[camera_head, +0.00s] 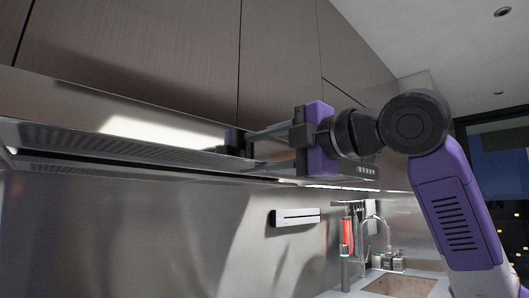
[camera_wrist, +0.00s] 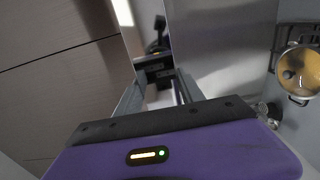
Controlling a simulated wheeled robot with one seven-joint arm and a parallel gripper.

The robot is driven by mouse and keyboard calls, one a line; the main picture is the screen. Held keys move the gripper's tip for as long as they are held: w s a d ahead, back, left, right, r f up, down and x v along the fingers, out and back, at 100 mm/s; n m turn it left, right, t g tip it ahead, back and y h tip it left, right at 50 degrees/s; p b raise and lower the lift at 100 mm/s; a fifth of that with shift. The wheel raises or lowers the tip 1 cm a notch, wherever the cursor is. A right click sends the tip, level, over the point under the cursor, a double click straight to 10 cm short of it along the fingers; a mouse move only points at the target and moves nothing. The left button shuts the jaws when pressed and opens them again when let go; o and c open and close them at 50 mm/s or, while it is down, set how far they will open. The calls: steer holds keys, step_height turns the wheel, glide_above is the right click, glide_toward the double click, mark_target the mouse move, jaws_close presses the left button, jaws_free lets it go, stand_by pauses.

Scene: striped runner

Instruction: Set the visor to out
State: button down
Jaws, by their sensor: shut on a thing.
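The visor (camera_head: 70,138) is a long metal strip with a perforated underside along the bottom of the steel range hood under the cabinets. In the wrist view, a smooth metal surface (camera_wrist: 215,50) lies just right of the fingers. My gripper (camera_head: 241,143) reaches in from the right at the front of the hood and is shut on the visor's edge. In the wrist view, the fingertips (camera_wrist: 156,70) come together around a dark piece. The exact contact is partly hidden by the fingers.
Tall cabinets (camera_head: 150,50) rise above the hood. The wrist view shows a yellowish pot (camera_wrist: 299,72) on the hob. Space below the hood is free.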

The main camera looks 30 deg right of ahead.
steer(key=shift+s+f, duration=0.1)
steer(key=shift+f, duration=0.05)
steer(key=c, duration=0.7)
jaws_free()
steer(key=shift+d, duration=0.1)
steer(key=shift+s, duration=0.1)
steer(key=b+v, duration=0.1)
steer(key=v, duration=0.6)
steer(key=shift+s+d, duration=0.1)
steer(key=shift+s, duration=0.25)
